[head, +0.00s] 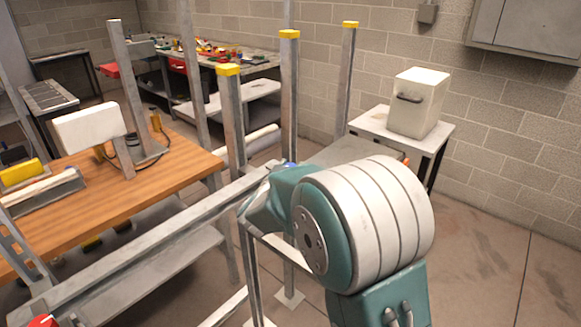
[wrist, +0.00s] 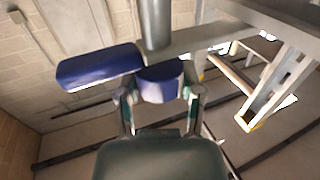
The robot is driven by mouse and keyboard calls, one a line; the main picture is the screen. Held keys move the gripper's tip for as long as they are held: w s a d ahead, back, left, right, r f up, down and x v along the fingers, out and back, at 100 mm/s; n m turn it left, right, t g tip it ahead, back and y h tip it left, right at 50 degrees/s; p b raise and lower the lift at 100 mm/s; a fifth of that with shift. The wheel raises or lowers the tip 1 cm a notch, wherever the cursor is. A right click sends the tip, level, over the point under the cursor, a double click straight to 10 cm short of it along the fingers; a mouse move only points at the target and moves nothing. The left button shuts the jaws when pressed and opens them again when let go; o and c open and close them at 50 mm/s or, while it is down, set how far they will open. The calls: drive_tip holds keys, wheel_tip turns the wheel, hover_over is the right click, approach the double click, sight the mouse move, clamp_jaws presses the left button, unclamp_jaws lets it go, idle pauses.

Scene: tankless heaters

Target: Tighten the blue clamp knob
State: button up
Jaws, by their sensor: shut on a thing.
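The blue clamp knob (wrist: 100,67) is in the wrist view, with a long rounded lever reaching left from a round blue hub. The hub sits under a grey metal bar, below an upright round post (wrist: 155,25). My gripper (wrist: 160,90) has one finger on each side of the hub and is shut on it. The lever stays outside the fingers, to the left. In the head view only a small blue spot (head: 290,165) shows beside the frame, and my own arm hides the gripper.
A grey metal frame with yellow-capped posts (head: 289,90) surrounds the arm. A wooden workbench (head: 150,185) stands at left. A white box (head: 418,103) sits on a small table at right. A red knob (head: 43,321) is at lower left. Floor at right is clear.

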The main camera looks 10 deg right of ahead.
drive_tip(key=m+g+h, duration=0.4)
drive_tip(key=g+h, duration=0.1)
drive_tip(key=shift+w+a+m, duration=0.1)
drive_tip(key=shift+m, duration=0.2)
drive_tip(key=shift+r+m+g+h, duration=0.1)
drive_tip(key=shift+m+g+h, duration=0.55)
drive_tip(key=shift+m+g, duration=0.5)
drive_tip(key=shift+m+g+h, duration=0.65)
drive_tip(key=shift+m+g, duration=0.1)
drive_tip(key=shift+g, duration=1.1)
drive_tip(key=o, duration=1.2)
wheel_tip(320, 180, up, 10)
drive_tip(key=shift+f, duration=0.1)
